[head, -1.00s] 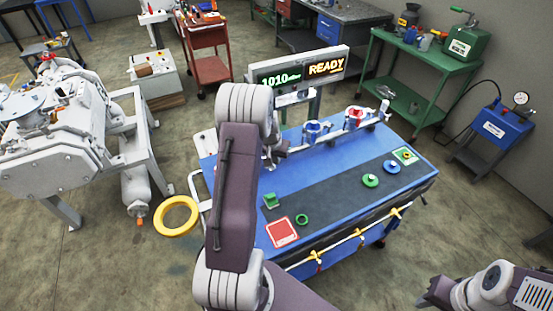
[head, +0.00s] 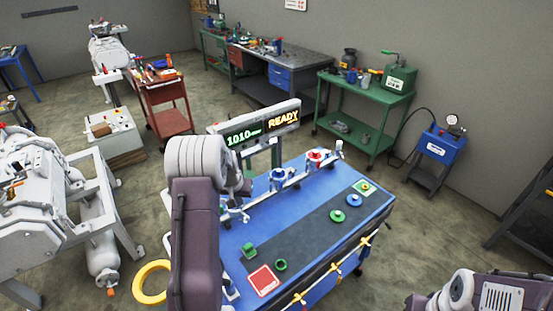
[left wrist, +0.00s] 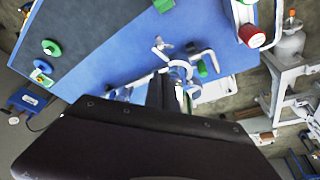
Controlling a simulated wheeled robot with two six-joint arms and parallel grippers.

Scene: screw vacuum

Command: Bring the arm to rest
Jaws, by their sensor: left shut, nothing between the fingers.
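My left arm rises from the bottom of the head view over the left side of the blue bench (head: 372,212). Its gripper (head: 238,190) is partly hidden by the wrist and appears above the bench's left end. In the left wrist view the gripper (left wrist: 172,92) points toward the bench top, its jaws shut with nothing between them. My right arm shows only at the lower right of the head view, and I see no right gripper fingers.
A green cart (head: 366,97) stands behind.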

